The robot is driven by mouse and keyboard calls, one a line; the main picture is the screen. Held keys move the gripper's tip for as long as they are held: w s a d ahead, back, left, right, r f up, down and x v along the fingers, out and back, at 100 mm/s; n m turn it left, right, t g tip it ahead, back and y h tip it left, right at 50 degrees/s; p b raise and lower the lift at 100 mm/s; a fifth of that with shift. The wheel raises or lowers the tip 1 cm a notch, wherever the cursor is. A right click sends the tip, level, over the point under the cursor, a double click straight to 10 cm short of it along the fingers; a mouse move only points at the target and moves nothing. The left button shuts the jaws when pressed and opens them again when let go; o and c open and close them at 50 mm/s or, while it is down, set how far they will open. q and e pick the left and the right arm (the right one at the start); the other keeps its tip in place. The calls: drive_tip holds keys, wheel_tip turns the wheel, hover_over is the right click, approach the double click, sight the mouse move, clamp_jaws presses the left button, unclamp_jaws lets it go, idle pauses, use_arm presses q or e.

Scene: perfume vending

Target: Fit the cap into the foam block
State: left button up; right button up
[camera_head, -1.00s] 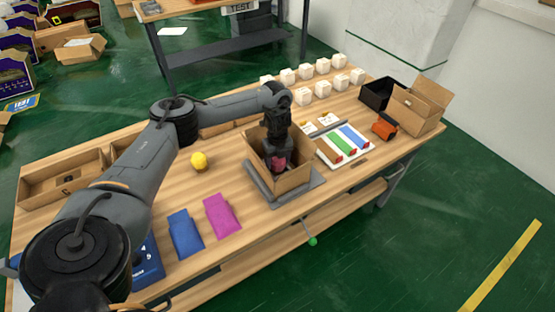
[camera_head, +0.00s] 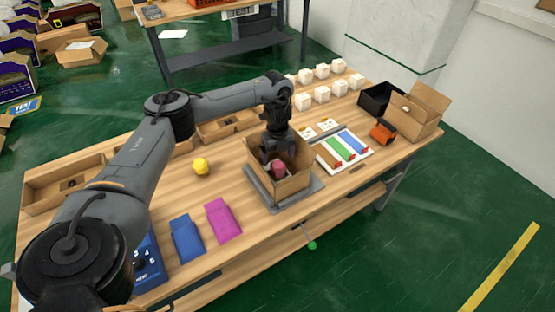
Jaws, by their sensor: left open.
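A small dark red, rounded piece (camera_head: 279,168), which may be the cap, is inside an open cardboard box (camera_head: 294,184) at the middle of the table. I cannot make out the foam block for certain; the inside of the box is partly hidden by my gripper. My left gripper (camera_head: 273,158) points down over the back left of the box, with its fingers open, beside and slightly above the red piece. My right gripper does not show.
The box stands on a grey plate (camera_head: 312,188). A yellow lump (camera_head: 201,166), a blue packet (camera_head: 187,238) and a magenta packet (camera_head: 223,220) lie left of it. A white tray with coloured strips (camera_head: 360,152), several white cubes and an orange device (camera_head: 383,132) are at right.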

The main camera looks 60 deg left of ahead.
sight(278, 164)
use_arm(q)
wheel_tip(278, 164, up, 5)
drive_tip(key=shift+r+p, duration=0.1)
drive_tip(key=shift+p, duration=1.15)
drive_tip(key=shift+r+p, duration=0.4)
drive_tip(key=shift+r, duration=0.25)
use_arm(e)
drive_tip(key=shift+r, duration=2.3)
